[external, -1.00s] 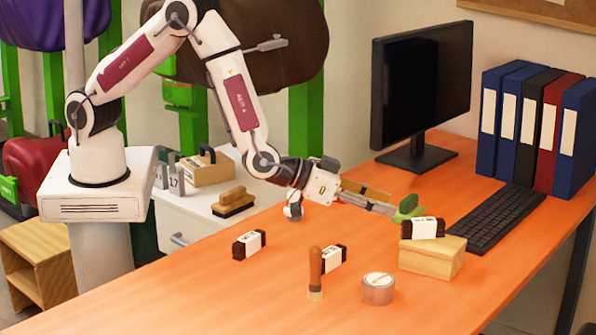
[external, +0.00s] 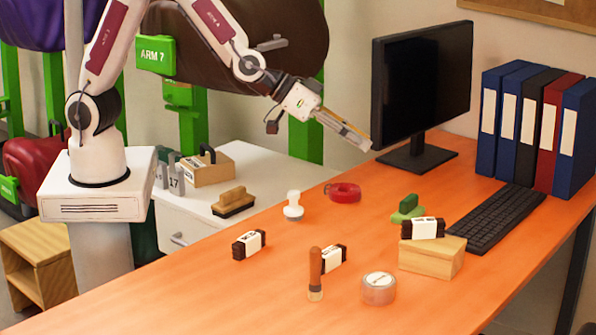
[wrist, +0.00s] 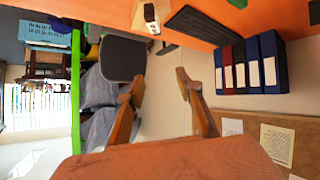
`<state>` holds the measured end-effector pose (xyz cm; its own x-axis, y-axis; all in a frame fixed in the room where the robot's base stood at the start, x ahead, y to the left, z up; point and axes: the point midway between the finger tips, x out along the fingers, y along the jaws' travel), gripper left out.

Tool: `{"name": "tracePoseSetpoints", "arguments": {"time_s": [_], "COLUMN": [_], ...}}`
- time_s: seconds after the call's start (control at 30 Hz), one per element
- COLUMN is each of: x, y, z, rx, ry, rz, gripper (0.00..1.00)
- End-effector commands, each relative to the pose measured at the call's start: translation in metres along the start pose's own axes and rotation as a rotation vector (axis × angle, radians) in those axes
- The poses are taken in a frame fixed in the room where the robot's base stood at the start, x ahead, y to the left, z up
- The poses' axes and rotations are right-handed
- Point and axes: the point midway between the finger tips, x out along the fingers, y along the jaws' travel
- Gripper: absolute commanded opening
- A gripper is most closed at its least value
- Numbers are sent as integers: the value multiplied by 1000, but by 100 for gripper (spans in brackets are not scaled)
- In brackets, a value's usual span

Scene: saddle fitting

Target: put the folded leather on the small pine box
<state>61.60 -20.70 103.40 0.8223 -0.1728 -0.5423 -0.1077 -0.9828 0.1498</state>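The small pine box (external: 431,258) stands on the orange table in front of the keyboard. A dark brown block with a white band (external: 423,228), which looks like folded leather, lies on its top. Two similar dark banded blocks lie on the table, one at the left (external: 249,244) and one in the middle (external: 331,258), partly behind a wooden-handled tool. My gripper (external: 366,147) is raised in front of the monitor, well above the table and apart from the box. In the wrist view its two fingers (wrist: 160,77) are apart with nothing between them.
Near the box are a green object (external: 408,208), a clear tape roll (external: 379,289) and the wooden-handled tool (external: 315,274). A white stamp (external: 293,205) and red tape (external: 343,192) lie farther back. The monitor (external: 422,85), keyboard (external: 494,222) and binders (external: 537,130) bound the right.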

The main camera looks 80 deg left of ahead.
Motion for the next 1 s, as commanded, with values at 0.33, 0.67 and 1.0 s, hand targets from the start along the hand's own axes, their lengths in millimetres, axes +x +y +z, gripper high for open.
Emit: {"name": "tracePoseSetpoints", "arguments": {"time_s": [0.33,0.67,1.0], "x": [-73,-145,-220], "y": [-23,-48,-78], "z": [-13,-6,18], "rx": [-3,9,24], "ry": [-84,-170,-261], "rz": [36,41,11], "gripper": [36,36,36]}}
